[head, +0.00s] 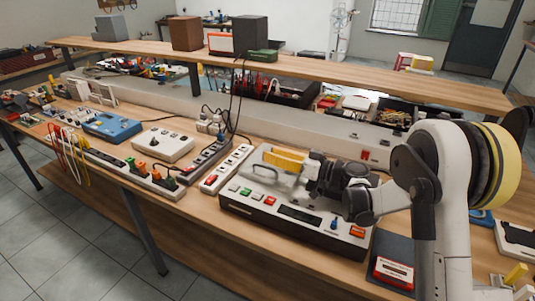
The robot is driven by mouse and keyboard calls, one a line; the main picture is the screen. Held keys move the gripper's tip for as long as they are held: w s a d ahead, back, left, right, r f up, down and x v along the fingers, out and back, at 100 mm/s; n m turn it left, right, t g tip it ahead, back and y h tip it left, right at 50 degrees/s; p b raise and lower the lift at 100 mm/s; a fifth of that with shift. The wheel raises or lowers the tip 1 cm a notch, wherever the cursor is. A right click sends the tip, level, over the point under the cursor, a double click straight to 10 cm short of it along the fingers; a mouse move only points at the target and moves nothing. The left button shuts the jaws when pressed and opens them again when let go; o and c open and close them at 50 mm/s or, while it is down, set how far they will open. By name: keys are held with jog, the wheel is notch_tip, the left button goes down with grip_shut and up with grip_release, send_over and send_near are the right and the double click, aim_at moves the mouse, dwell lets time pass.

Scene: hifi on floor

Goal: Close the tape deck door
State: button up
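The tape deck (290,222) is a low pale box with a dark front edge and coloured buttons, standing on the bench right of centre. A greyish clear piece that looks like its door (262,177) shows at the deck's back left and seems tilted up; its exact angle is unclear. A yellow piece (284,160) shows beside the door, partly hidden. My gripper (310,172) is dark, comes in from the right and is over the deck, close to the door. Whether it touches the door is unclear. Its fingers are too small and dark to tell open from shut.
A red and white cassette (393,270) lies on a dark pad to the right of the deck. A raised wooden shelf (300,68) runs behind. Clear wood shows along the front edge.

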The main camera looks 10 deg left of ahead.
jog(key=v, duration=1)
jog(key=shift+d, duration=0.2)
jog(key=shift+s+r, duration=0.1)
jog(key=s+d+r+m+h, duration=0.2)
jog(key=s+r+m+h, duration=0.25)
jog(key=s+h, duration=0.45)
jog(key=s+d+f+m+h, duration=0.1)
jog(key=s+d+m+h, duration=0.1)
jog(key=s+d+h, duration=0.2)
jog(key=s+d+f+m+t+h, duration=0.1)
jog(key=s+d+f+m+h, duration=0.1)
jog(key=s+d, duration=0.8)
jog(key=s+m+h, duration=0.1)
jog(key=s+h, duration=0.1)
jog(key=s, duration=0.5)
jog(key=shift+d+m, duration=0.25)
jog(key=shift+m, duration=0.1)
jog(key=shift+a, duration=0.15)
